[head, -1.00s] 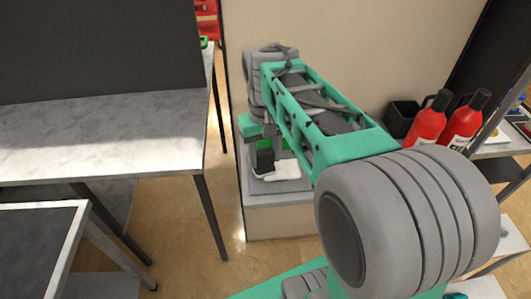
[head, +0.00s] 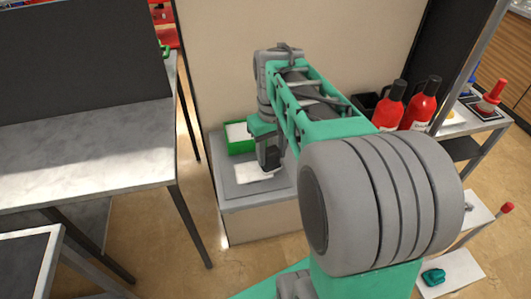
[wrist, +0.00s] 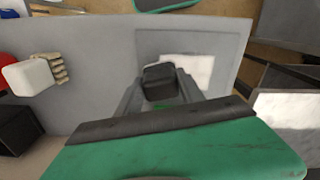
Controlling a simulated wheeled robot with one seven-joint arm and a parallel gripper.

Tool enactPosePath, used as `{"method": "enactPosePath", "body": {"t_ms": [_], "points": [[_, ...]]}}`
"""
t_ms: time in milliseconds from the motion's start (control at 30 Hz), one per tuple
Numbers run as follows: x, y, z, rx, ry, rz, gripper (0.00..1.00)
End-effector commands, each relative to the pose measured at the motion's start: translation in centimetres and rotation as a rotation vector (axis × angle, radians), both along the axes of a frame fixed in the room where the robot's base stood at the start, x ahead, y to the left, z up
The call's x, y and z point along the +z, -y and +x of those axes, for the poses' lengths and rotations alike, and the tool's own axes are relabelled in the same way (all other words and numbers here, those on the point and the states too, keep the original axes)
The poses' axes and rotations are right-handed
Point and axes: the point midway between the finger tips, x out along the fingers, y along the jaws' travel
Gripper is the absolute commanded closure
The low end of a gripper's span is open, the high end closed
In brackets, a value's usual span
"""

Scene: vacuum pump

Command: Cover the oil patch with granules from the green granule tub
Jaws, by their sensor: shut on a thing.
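My gripper (head: 270,158) points down over the grey top of a low cabinet, beside the back wall. It is shut on a dark, block-like thing (wrist: 158,82) between the grey fingers; I cannot tell exactly what it is. The green granule tub (head: 238,150), with pale contents, stands on the cabinet top just left of and behind the gripper. A flat white thing (head: 252,174) lies below the gripper and shows in the wrist view too (wrist: 190,70). I cannot make out the oil patch in either view.
A grey table (head: 90,150) with a dark upright panel stands to the left. Red fire extinguishers (head: 390,107) and a shelf trolley (head: 470,125) are to the right. Bare floor lies between the left table and the cabinet.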

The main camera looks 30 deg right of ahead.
Motion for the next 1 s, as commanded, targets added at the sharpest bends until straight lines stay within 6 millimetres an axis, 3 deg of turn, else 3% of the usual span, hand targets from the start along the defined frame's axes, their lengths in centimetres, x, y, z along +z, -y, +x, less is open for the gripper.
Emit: {"method": "enactPosePath", "body": {"t_ms": [133, 200, 700, 1000], "points": [[0.9, 0.4, 0.0, 0.007, 0.000, 0.000, 0.87], [2.7, 0.3, 0.1, 0.009, 0.003, -0.001, 0.87], [7.0, 0.1, 0.1, 0.012, 0.002, -0.001, 0.87], [8.2, 0.1, 0.1, 0.013, 0.000, 0.000, 0.87]]}}
